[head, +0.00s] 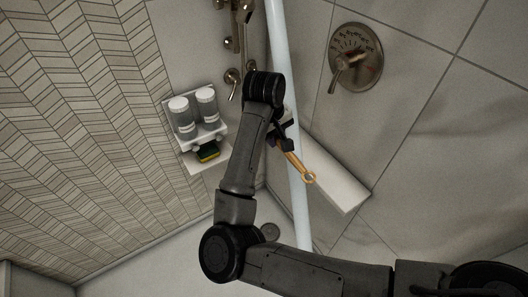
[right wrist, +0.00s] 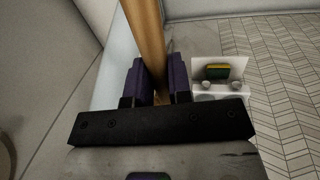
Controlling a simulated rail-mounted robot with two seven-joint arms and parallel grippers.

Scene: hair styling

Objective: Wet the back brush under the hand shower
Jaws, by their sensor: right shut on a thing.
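My right gripper (head: 284,137) is shut on the wooden handle of the back brush (head: 298,166). The handle's ring end points down and to the right in the head view. In the right wrist view the handle (right wrist: 145,35) stands between the two purple finger pads of my right gripper (right wrist: 158,78) and runs out at the top edge. The brush's bristle head does not show. Bronze shower fittings (head: 238,40) are on the wall at the top, partly cut off; I cannot tell the hand shower's spray head among them. My left gripper is not in view.
A pale upright glass edge (head: 301,215) runs close beside my right gripper. A white ledge (head: 335,182) is behind it. A wall rack (head: 205,138) holds two bottles (head: 193,115) and a yellow-green sponge (head: 208,153). A round bronze valve (head: 355,58) is at upper right.

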